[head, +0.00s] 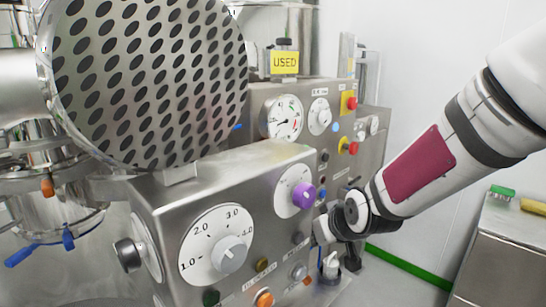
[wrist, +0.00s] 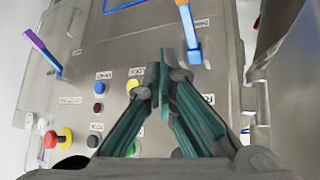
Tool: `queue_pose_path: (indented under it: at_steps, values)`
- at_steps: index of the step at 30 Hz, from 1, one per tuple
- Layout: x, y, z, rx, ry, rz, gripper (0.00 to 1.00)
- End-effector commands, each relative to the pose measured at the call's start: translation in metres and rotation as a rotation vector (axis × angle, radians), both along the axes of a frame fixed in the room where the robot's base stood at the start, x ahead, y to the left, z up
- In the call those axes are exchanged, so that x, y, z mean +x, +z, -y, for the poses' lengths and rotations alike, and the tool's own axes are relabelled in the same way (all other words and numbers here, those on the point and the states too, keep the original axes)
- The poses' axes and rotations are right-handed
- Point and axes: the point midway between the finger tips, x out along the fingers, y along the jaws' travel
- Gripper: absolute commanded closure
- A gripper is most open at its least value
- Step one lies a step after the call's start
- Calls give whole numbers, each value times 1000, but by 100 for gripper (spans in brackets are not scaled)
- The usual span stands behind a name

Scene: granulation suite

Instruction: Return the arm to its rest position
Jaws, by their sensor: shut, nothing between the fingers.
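My arm (head: 425,165) reaches in from the right of the head view, with a dark red panel on its white link. My gripper (wrist: 160,65) shows in the wrist view with its green-grey fingers together and nothing between them. It points at the steel control panel (wrist: 115,60), with its fingertips close to the labelled buttons in the picture; the exact gap cannot be told. In the head view the wrist end is beside the right side of the control cabinet (head: 180,190), and the fingers are hard to make out there.
The cabinet carries a large numbered dial (head: 218,245), a purple knob (head: 303,195) and a red emergency button (head: 351,103). A perforated round plate (head: 145,75) stands at left. A yellow USED sign (head: 285,62) is behind. A steel cart (head: 505,245) is at right. The wrist view shows an orange-blue lever (wrist: 190,35).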

Motion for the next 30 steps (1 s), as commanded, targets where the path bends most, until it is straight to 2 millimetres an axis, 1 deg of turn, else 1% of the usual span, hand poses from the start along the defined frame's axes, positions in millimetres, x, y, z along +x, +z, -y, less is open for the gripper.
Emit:
queue_pose_path:
  at_steps: [1,5,8,14,15,17,18,20,21,24,27,30]
  values:
    - [-11,7,6,-34,-12,-17,100]
    - [-43,22,24,-101,-56,-75,100]
    - [-70,37,38,-138,-100,-115,100]
    - [-133,66,63,-168,-200,-192,100]
    - [-147,71,67,-164,-220,-206,100]
    - [-167,79,73,-157,-249,-227,100]
    - [-182,83,76,-148,-266,-243,100]
    - [-203,89,80,-131,-290,-265,100]
    - [-217,92,83,-118,-305,-280,100]
    - [-248,96,87,-82,-332,-317,100]
    - [-272,97,90,-49,-346,-347,100]
    - [-287,97,91,-28,-353,-369,100]
